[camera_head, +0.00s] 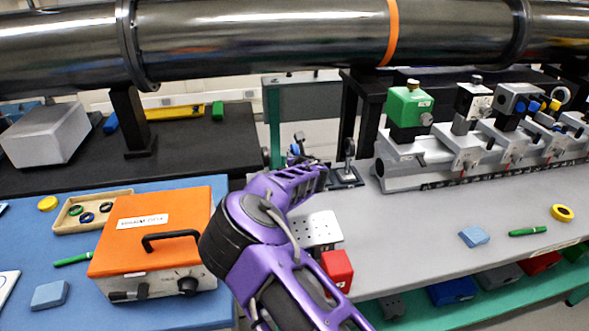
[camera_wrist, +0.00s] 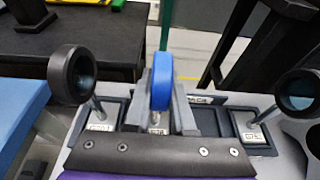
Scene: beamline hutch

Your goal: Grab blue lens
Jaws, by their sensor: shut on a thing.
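The blue lens (camera_wrist: 162,80) stands upright, edge-on, at the middle of the wrist view. The grey fingers of my gripper (camera_wrist: 162,104) are shut on its lower part, one on each side. Under it is a dark labelled holder plate; whether the lens still touches its holder is hidden by the fingers. In the head view my gripper (camera_head: 312,168) is at the left end of the grey bench, with a small patch of the blue lens (camera_head: 295,149) showing beyond it.
A black-rimmed lens on a post (camera_wrist: 72,75) stands left of my gripper and another (camera_wrist: 298,92) stands right. In the head view, an orange box (camera_head: 150,218) and a red block (camera_head: 337,268) lie near my arm. A rail with several mounts (camera_head: 405,180) stands at right.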

